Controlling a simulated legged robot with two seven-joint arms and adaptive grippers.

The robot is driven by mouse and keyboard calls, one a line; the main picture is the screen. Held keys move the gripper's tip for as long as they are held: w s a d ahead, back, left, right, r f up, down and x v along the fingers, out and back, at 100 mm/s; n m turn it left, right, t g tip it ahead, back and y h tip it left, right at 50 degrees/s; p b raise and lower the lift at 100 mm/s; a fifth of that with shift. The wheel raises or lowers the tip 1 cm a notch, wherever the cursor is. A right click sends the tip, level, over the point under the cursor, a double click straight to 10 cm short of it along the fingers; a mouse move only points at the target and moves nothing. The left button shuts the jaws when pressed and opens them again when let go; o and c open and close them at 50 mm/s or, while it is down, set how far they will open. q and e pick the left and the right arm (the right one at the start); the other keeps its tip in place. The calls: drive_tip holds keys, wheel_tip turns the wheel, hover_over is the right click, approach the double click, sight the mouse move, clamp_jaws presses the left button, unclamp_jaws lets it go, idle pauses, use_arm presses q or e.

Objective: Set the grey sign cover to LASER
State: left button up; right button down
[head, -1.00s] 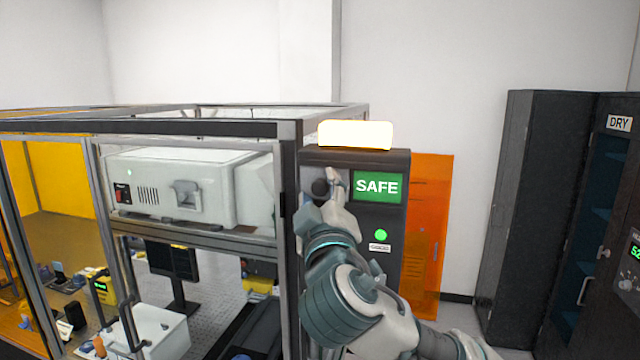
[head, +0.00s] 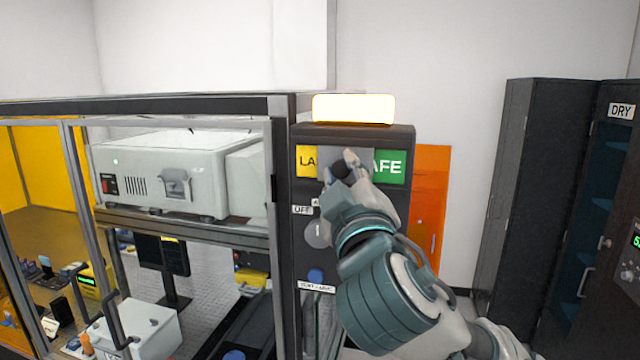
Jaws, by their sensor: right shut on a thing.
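The grey sign cover (head: 333,157) sits on the dark control panel (head: 401,136), between a yellow sign (head: 307,161) reading "LA" and a green sign (head: 389,167) reading "AFE". It hides the right part of the yellow sign and the left edge of the green one. My right gripper (head: 343,172) is shut on the sign cover, at a dark knob on its front. My left gripper is not in view.
A lit lamp (head: 353,108) tops the panel. Below the signs are a grey rotary knob (head: 317,234), labelled OFF, and a blue button (head: 316,276). Dark cabinets (head: 517,190) stand far right.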

sight(373, 162)
drive_tip(key=d, duration=0.1)
drive_tip(key=s+d+b, duration=0.1)
drive_tip(key=d, duration=0.2)
drive_tip(key=shift+s+d+f+b, duration=0.2)
drive_tip(key=shift+d+f+b, duration=0.05)
drive_tip(key=shift+b, duration=0.1)
drive_tip(key=shift+d, duration=0.15)
drive_tip(key=c, duration=1.2)
unclamp_jaws()
drive_tip(key=shift+c, duration=0.2)
drive_tip(key=o, duration=0.3)
drive_tip(key=shift+o, duration=0.2)
drive_tip(key=shift+d+r, duration=0.1)
drive_tip(key=shift+d, duration=0.05)
drive_tip(key=shift+s, duration=0.5)
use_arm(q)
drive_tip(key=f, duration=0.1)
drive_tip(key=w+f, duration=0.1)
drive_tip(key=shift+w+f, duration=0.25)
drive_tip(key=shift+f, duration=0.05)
use_arm(e)
drive_tip(key=v, duration=1.1)
